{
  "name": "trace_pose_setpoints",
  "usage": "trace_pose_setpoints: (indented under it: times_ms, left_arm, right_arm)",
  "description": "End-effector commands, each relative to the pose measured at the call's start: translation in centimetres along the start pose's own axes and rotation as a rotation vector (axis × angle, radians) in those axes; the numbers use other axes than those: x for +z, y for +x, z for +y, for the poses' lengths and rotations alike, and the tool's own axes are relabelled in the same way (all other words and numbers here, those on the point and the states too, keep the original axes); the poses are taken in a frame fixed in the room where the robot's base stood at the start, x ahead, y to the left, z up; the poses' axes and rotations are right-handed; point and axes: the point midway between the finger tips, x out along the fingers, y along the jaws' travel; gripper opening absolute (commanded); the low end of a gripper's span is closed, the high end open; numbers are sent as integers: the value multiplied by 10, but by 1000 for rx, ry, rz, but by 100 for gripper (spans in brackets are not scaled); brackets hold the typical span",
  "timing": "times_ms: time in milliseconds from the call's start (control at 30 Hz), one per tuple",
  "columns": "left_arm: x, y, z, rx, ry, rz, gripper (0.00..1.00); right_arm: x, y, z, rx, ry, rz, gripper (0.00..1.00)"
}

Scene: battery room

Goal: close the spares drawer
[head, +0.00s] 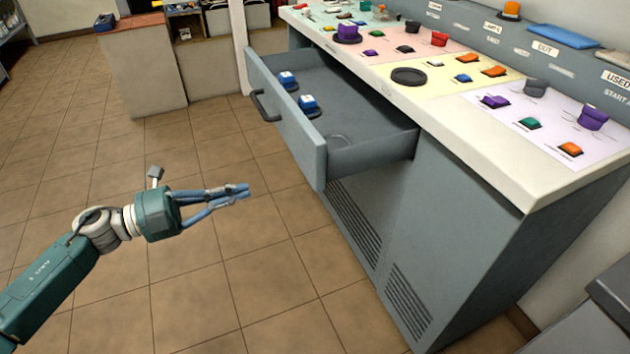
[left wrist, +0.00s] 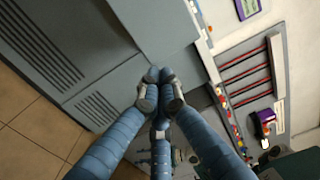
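The spares drawer (head: 290,122) is a grey drawer pulled well out of the console, under the worktop, in the head view. Its dark bar handle (head: 263,106) is on the front panel, toward the left end. Inside are two blue-and-white pieces, one farther back (head: 287,79) and one nearer (head: 308,103), beside an empty round outline. My left gripper (head: 246,192) is in front of the drawer, lower left of its near corner, and apart from it. Its blue fingers meet at the tips in the left wrist view (left wrist: 160,76), with nothing seen between them. My right gripper is not in view.
The grey console (head: 400,240) has vent grilles low down and a pale worktop (head: 480,130) with coloured knobs and buttons. A low cabinet (head: 140,70) stands behind the drawer. The tiled floor (head: 190,300) left of the console is clear. A dark grey edge shows at bottom right.

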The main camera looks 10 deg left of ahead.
Motion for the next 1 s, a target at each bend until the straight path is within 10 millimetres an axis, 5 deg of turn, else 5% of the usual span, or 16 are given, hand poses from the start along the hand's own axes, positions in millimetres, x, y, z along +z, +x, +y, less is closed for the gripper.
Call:
trace_pose_setpoints:
  times_ms: [600,1000]
  left_arm:
    - [1,115,-3,-6,-3,-3,0]
    - [2,136,-2,-3,-4,-5,0]
  right_arm:
    - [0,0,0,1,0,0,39]
    - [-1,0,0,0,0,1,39]
